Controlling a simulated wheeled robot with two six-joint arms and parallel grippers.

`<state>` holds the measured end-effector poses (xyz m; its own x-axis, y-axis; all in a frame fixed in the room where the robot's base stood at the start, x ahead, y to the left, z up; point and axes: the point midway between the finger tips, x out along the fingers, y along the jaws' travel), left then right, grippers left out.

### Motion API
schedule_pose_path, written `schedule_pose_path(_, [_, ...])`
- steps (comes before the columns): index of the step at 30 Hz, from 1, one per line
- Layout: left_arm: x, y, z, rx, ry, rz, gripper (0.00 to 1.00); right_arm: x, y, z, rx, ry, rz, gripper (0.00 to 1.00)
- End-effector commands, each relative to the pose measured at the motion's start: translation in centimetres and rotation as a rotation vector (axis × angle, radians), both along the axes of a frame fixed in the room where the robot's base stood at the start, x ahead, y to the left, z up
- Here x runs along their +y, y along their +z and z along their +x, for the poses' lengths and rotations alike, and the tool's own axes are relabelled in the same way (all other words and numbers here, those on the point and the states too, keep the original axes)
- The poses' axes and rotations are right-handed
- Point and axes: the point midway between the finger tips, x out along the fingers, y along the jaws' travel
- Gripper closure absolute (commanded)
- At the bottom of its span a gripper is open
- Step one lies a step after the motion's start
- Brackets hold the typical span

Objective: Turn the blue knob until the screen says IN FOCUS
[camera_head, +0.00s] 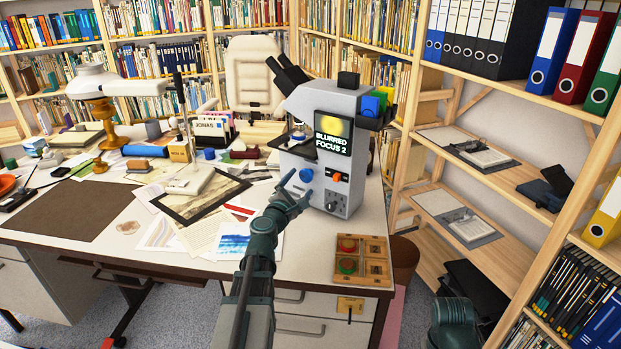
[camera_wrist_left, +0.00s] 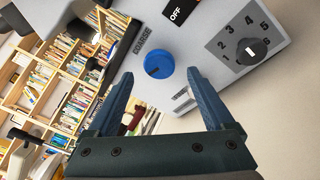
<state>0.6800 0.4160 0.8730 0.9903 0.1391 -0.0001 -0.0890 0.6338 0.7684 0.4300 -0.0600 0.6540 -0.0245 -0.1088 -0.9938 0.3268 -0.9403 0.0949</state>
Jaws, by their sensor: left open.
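The blue knob (camera_head: 306,175) is on the front of a grey microscope (camera_head: 352,194). The microscope's screen (camera_head: 332,136) reads "BLURRED FOCUS 2" under a blurry yellow disc. My left gripper (camera_head: 291,193) is open in front of the knob. In the left wrist view the blue knob (camera_wrist_left: 159,65) shows between and just beyond the two fingertips of the left gripper (camera_wrist_left: 159,77), with the word "COARSE" printed beside it. I cannot tell whether a finger touches it. My right gripper is not in view.
A wooden box (camera_head: 361,261) stands at the desk's front edge. Papers and a framed print (camera_head: 200,197) lie left of the arm. Shelves (camera_head: 480,170) stand right.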

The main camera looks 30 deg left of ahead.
Motion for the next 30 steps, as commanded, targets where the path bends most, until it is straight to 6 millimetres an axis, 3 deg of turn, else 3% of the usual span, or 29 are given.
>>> schedule_pose_path(6, [1.3,0.0,2.1,-0.001,0.006,0.0,0.14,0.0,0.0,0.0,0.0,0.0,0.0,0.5])
schedule_pose_path(15, [1.4,0.0,2.2,0.0,0.006,0.0,0.14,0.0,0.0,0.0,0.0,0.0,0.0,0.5])
schedule_pose_path(30, [1.3,0.0,2.2,-0.001,0.006,0.0,1.0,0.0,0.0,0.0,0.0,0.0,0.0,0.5])
